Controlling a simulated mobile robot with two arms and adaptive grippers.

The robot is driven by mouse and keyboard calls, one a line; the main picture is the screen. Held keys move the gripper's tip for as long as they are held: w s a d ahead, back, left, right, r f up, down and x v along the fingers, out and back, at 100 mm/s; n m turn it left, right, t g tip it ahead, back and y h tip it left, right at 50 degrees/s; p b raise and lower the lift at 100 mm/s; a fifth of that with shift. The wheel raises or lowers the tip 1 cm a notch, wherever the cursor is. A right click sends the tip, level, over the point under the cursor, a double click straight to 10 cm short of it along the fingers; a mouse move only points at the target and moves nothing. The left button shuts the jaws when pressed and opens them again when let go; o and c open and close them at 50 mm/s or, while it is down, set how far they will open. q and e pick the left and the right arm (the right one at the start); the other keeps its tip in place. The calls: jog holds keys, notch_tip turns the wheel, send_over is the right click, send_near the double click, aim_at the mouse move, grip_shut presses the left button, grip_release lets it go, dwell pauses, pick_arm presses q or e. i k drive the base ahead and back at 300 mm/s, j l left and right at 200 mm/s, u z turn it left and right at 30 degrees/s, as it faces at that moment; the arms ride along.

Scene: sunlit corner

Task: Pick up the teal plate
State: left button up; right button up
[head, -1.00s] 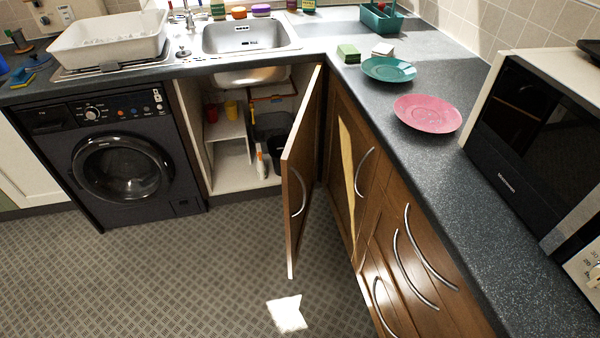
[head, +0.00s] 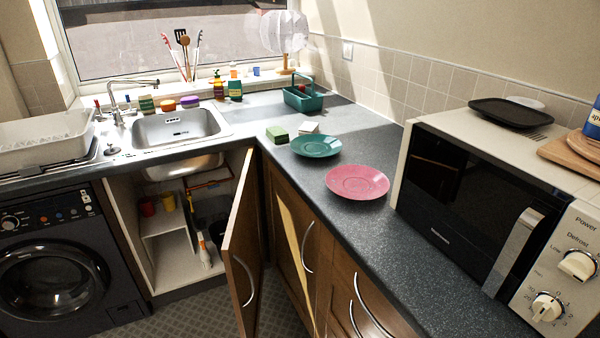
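The teal plate (head: 316,146) lies flat on the dark speckled worktop (head: 300,204), near the corner of the counter. A pink plate (head: 357,182) lies just in front of it and to its right, with their rims close together. Nothing covers the teal plate. Neither of my grippers shows in the head view.
An open cupboard door (head: 243,240) juts out below the sink (head: 178,127). A green sponge (head: 277,134) and a white block (head: 306,128) sit behind the teal plate. A teal caddy (head: 303,101) stands farther back. A microwave (head: 470,200) takes up the right of the counter.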

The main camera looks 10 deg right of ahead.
aim_at(312, 144)
jog(key=i+j+z, duration=0.1)
jog(key=j, duration=0.25)
jog(key=i+j+z, duration=0.15)
jog(key=i+j, duration=0.2)
jog(key=i+j+z, duration=0.1)
jog(key=j, duration=0.25)
jog(key=i, duration=0.05)
